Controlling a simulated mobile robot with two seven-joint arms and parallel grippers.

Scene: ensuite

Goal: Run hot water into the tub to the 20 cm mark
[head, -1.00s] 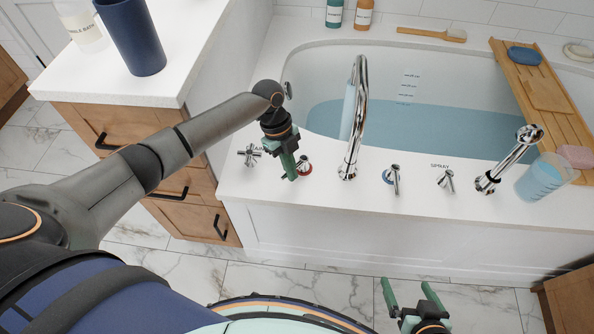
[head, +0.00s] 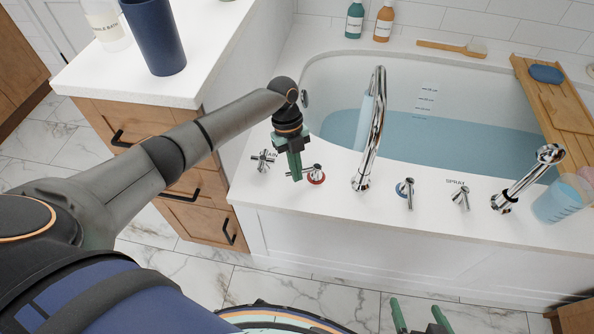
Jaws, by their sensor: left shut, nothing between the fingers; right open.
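The white tub (head: 300,75) holds blue water (head: 450,140), and a pale stream (head: 364,122) falls from the chrome spout (head: 377,130). Depth marks (head: 427,92) show on the far inner wall above the water; their figures are too small to read. The red-ringed hot tap (head: 316,177) stands left of the spout, its lever pointing left. My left gripper (head: 296,178) is shut and empty, pointing down at that lever and overlapping it; I cannot tell whether they touch. My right gripper (head: 420,318) is open and empty at the bottom edge, over the floor.
A blue-ringed tap (head: 408,190), a spray lever (head: 461,197) and a hand shower (head: 525,180) stand right of the spout. A cross-shaped drain knob (head: 263,160) is left of my gripper. A wooden tray (head: 560,112) spans the tub; a clear jug (head: 558,203) stands beside it.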

